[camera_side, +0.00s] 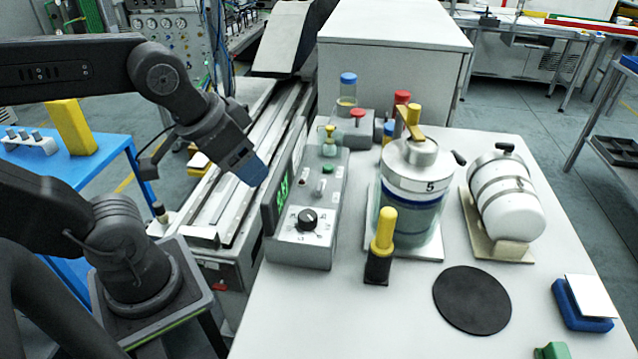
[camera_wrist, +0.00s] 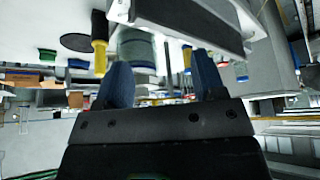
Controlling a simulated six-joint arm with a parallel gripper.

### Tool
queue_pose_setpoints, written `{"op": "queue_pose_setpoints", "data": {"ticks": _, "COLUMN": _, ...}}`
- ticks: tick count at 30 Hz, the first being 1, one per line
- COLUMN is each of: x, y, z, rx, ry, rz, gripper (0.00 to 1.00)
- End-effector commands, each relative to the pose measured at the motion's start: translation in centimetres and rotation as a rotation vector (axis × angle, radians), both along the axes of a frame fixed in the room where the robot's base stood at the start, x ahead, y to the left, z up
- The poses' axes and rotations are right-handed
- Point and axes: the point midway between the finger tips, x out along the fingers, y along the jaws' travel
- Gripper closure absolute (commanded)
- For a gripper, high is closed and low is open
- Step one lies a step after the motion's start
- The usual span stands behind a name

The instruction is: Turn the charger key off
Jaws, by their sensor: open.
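A grey control box (camera_side: 300,254) stands at the left edge of the white table in the side view. Its top carries a black rotary knob (camera_side: 307,219), a small lever switch (camera_side: 321,187), a green button (camera_side: 327,170) and, at the far end, a small upright yellow-green piece (camera_side: 329,134) that may be the charger key; its turn position is too small to tell. My gripper (camera_side: 250,171) is left of the box, above the rail, apart from it and empty. In the wrist view its two blue fingers (camera_wrist: 164,82) are spread, with a grey box edge (camera_wrist: 190,22) at the top.
A yellow-handled tool in a black holder (camera_side: 382,247) stands right of the box. A black disc (camera_side: 472,300) lies in front. Bottles with coloured caps (camera_side: 348,92) stand behind the box.

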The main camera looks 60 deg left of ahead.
Motion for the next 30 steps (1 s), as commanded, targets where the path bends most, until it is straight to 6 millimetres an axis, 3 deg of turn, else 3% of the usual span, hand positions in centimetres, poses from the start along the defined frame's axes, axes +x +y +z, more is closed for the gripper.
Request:
{"op": "queue_pose_setpoints", "data": {"ticks": 5, "x": 0.7, "y": 0.0, "z": 0.4, "rx": 0.017, "ry": 0.025, "rz": -0.032, "gripper": 0.38}}
{"op": "queue_pose_setpoints", "data": {"ticks": 8, "x": 2.2, "y": 0.1, "z": 1.2, "rx": 0.056, "ry": 0.084, "rz": -0.111, "gripper": 0.38}}
{"op": "queue_pose_setpoints", "data": {"ticks": 15, "x": 8.6, "y": 0.4, "z": 2.8, "rx": 0.159, "ry": 0.294, "rz": -0.437, "gripper": 0.38}}
{"op": "queue_pose_setpoints", "data": {"ticks": 21, "x": 12.9, "y": 0.7, "z": 2.5, "rx": 0.188, "ry": 0.421, "rz": -0.669, "gripper": 0.38}}
{"op": "queue_pose_setpoints", "data": {"ticks": 30, "x": 14.5, "y": 0.8, "z": 1.5, "rx": 0.192, "ry": 0.47, "rz": -0.774, "gripper": 0.38}}
